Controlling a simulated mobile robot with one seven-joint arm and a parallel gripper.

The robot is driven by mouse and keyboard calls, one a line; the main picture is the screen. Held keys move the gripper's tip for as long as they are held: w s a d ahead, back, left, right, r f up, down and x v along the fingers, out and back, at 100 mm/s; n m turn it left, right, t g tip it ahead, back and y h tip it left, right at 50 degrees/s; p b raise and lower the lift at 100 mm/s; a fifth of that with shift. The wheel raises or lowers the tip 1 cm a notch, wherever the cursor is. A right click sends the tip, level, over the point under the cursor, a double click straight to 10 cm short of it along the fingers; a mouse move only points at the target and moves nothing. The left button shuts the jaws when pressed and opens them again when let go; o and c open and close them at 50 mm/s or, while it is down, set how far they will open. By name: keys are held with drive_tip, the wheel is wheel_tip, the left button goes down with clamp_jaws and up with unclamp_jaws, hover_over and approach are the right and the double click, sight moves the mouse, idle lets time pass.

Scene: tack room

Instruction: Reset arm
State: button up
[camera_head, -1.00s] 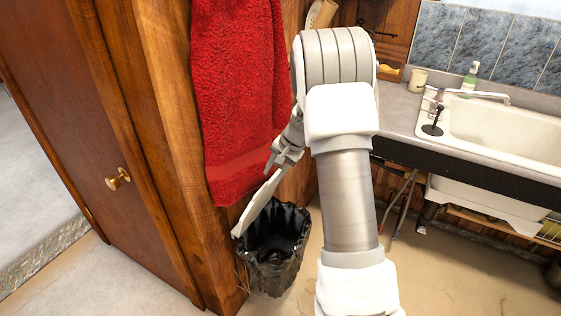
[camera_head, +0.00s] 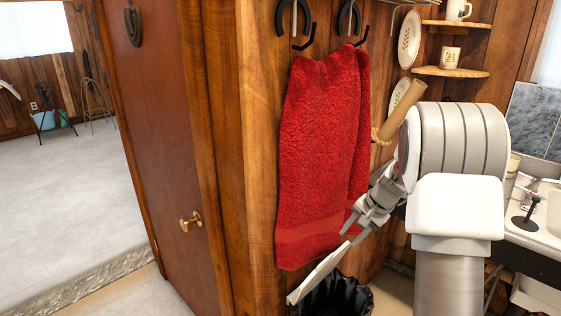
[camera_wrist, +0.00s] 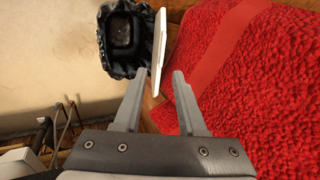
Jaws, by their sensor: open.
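My gripper (camera_head: 352,235) points down and left, in front of the lower part of the red towel. In the wrist view my gripper (camera_wrist: 158,78) has its two fingers apart with nothing clasped between them. A thin white panel (camera_head: 318,272) stands tilted at the edge of a bin with a black liner (camera_head: 345,299). The wrist view shows the panel (camera_wrist: 158,50) nearly edge-on, just beyond the fingertips. I cannot tell whether it is fixed to the bin. The bin (camera_wrist: 103,40) looks empty or nearly so; its bottom is cut off in the head view.
The red towel (camera_head: 322,150) hangs close beside my gripper. A wooden door with a brass knob (camera_head: 190,221) is at left. The sink counter (camera_head: 530,238) is at right behind my arm, with shelves (camera_head: 455,72) above. Open floor (camera_head: 70,190) lies far left.

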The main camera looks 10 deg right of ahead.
drive_tip(key=s+a+r+n+h, duration=0.1)
drive_tip(key=s+a+r+n, duration=0.2)
drive_tip(key=s+a+r, duration=0.3)
drive_tip(key=s+a+r+n, duration=0.2)
drive_tip(key=s+a+r, duration=0.2)
drive_tip(key=s+r, duration=0.35)
drive_tip(key=s+a+r+n+t+h, duration=0.1)
drive_tip(key=s+n, duration=0.4)
drive_tip(key=s, duration=1.2)
drive_tip(key=shift+s+a+r+t+h, duration=0.15)
drive_tip(key=shift+a+r+t+h, duration=0.3)
drive_tip(key=shift+a+r, duration=0.55)
